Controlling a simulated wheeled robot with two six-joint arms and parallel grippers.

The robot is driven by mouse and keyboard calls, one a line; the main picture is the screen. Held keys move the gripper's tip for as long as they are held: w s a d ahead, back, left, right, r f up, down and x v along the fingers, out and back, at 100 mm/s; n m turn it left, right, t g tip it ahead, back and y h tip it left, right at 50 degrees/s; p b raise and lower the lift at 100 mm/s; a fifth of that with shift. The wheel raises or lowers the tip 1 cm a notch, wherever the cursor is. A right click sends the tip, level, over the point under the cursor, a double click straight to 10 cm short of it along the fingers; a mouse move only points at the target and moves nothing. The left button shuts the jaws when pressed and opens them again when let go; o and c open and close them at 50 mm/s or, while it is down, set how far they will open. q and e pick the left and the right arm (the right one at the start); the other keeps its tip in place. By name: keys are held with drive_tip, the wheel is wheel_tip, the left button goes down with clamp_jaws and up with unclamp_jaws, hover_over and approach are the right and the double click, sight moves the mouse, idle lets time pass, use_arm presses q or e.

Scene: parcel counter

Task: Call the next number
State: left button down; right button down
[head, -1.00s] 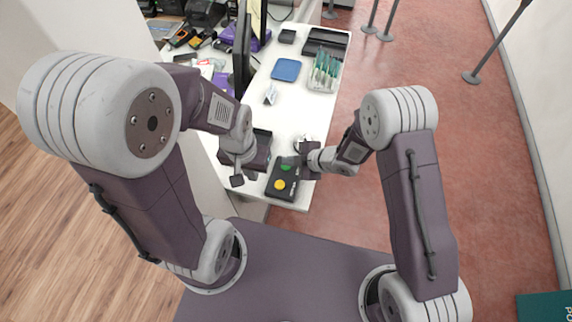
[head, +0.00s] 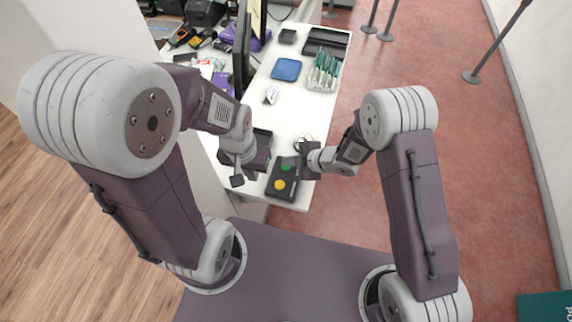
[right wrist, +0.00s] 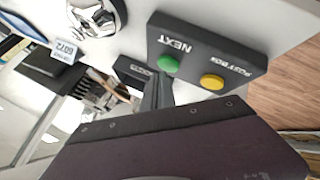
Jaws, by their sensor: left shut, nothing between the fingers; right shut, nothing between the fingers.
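The black call box (head: 284,191) lies on the near end of the white counter. It carries a green button (head: 287,166) and a yellow button (head: 280,184). In the right wrist view the box (right wrist: 195,45) reads NEXT beside the green button (right wrist: 168,64); the yellow button (right wrist: 212,82) has its own label. My right gripper (head: 299,166) is shut and empty, its fingertips close to the green button. In the wrist view the closed fingers (right wrist: 158,90) end just by that button; I cannot tell if they touch. My left gripper (head: 237,181) is shut and empty, left of the box.
A small card reading 6072 (right wrist: 65,50) stands on the counter. A silver round object (right wrist: 98,14) is near the call box. Farther back are a blue pad (head: 286,70), a clear holder of green pens (head: 323,75) and a black tray (head: 326,41). A dark monitor (head: 242,55) stands left.

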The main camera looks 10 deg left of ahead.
drive_tip(key=shift+f, duration=0.35)
drive_tip(key=shift+f+b, duration=0.1)
drive_tip(key=shift+b, duration=0.2)
drive_tip(key=shift+r+p, duration=0.45)
drive_tip(key=shift+r, duration=0.2)
wheel_tip(320, 180, up, 6)
drive_tip(key=p, duration=0.5)
idle(0.5)
